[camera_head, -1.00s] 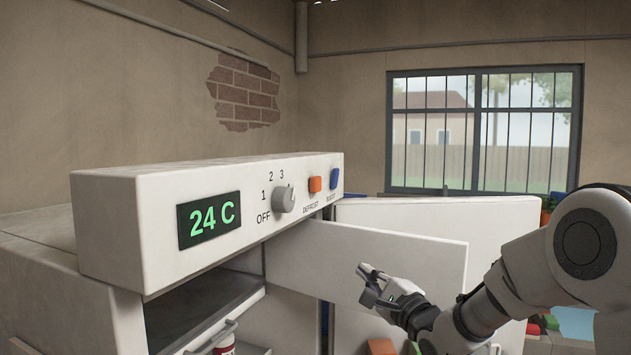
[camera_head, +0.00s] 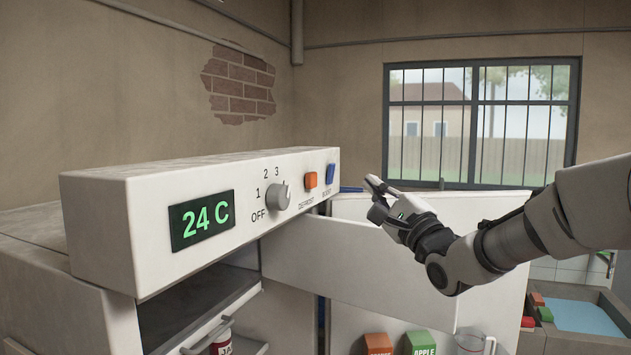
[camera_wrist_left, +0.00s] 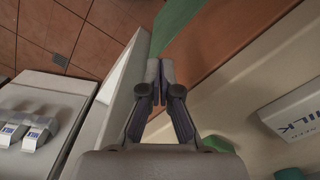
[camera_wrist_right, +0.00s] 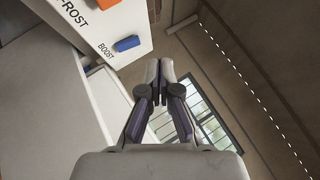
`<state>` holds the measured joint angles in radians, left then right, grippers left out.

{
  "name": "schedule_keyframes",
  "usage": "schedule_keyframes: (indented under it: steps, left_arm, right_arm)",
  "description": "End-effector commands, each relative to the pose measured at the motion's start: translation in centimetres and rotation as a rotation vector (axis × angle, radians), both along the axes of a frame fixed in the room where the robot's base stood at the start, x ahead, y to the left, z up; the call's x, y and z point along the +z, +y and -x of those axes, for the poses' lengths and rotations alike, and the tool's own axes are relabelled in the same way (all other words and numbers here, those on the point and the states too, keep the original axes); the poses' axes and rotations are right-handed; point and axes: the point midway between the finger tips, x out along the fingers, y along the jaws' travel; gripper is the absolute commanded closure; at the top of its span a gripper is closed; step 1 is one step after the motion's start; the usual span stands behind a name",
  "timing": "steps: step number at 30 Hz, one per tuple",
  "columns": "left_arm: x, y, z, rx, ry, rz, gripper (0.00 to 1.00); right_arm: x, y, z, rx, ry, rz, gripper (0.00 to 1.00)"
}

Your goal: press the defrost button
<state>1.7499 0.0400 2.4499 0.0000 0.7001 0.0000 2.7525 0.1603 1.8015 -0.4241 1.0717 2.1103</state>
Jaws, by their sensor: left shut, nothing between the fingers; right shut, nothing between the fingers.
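The orange defrost button (camera_head: 311,180) is on the white control panel (camera_head: 150,215), above its label. A blue boost button (camera_head: 331,174) is just right of it. Both also show in the right wrist view, the blue one (camera_wrist_right: 126,43) whole and the orange one (camera_wrist_right: 106,4) cut by the top edge. My right gripper (camera_head: 370,183) is shut and empty, to the right of the blue button and apart from the panel. My left gripper (camera_wrist_left: 160,68) is shut and empty in its wrist view, among cartons and pale surfaces, and is out of the head view.
A grey knob (camera_head: 279,197) and a green 24 C display (camera_head: 202,219) are on the same panel. An open white door (camera_head: 350,260) stands below and right of it. A barred window (camera_head: 480,125) is behind. Juice cartons (camera_head: 419,343) stand low at the front.

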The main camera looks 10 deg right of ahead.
Motion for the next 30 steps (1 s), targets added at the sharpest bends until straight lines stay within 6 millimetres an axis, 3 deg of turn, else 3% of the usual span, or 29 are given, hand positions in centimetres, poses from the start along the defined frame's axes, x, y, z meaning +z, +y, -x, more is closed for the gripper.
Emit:
schedule_keyframes:
  steps: [16,30]
  left_arm:
    - [1.3,0.0,0.0,0.0,0.0,0.0,1.0]
    - [1.4,0.0,0.0,0.0,0.0,0.0,1.0]
  right_arm:
    - [0.1,6.1,-4.1,0.001,0.0,0.004,1.0]
    - [-0.1,6.8,-4.5,0.001,0.0,0.001,1.0]
